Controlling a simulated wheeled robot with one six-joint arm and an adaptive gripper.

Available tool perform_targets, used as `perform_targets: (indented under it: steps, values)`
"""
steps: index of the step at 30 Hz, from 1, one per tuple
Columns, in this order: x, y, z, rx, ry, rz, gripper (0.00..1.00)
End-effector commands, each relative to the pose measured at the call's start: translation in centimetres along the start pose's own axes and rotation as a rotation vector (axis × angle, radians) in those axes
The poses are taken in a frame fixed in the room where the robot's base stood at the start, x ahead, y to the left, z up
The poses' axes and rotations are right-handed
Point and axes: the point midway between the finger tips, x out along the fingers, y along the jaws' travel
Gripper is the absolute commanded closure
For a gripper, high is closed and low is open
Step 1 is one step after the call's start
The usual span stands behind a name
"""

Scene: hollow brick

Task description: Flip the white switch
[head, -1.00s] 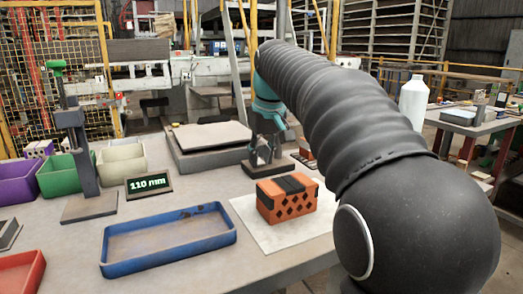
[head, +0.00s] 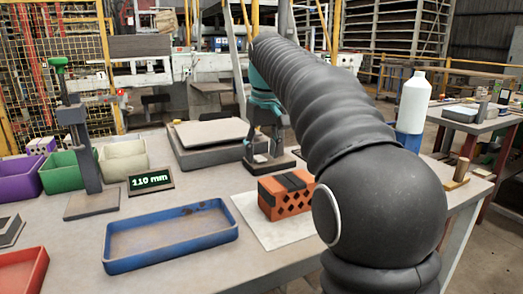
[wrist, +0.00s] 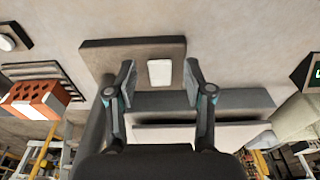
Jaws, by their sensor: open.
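The white switch (wrist: 160,72) is a small white rectangle on a brown-grey base plate (wrist: 100,60) in the wrist view. My gripper (wrist: 160,80) is open, with one finger on each side of the white part and a gap to both. Whether the fingertips touch the base cannot be told. In the head view my gripper (head: 262,143) points down over the dark base (head: 284,161) at the back of the table. Its fingers partly cover the switch there, and the switch's tilt is unclear.
A grey platform (head: 212,135) stands close left of the base. An orange hollow brick (head: 290,203) lies on a white sheet in front. A blue tray (head: 170,262), a "110 mm" display (head: 150,182) and coloured bins (head: 70,172) are left. A white bottle (head: 415,100) stands right.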

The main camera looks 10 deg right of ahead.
Motion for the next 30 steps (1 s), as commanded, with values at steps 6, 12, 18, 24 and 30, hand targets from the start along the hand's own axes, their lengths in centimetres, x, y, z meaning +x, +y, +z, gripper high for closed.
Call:
perform_targets:
  steps: [6,12,18,24,30]
  values:
    - [-1.3,0.0,-0.1,0.0,0.003,0.001,0.48]
    - [-4.2,0.1,-0.1,0.001,0.003,0.001,0.48]
    - [-6.4,0.0,-0.1,0.001,0.002,0.001,0.48]
    - [-7.4,0.0,0.0,0.0,0.0,0.0,0.48]
    - [-7.5,0.0,0.0,0.0,0.0,0.0,0.48]
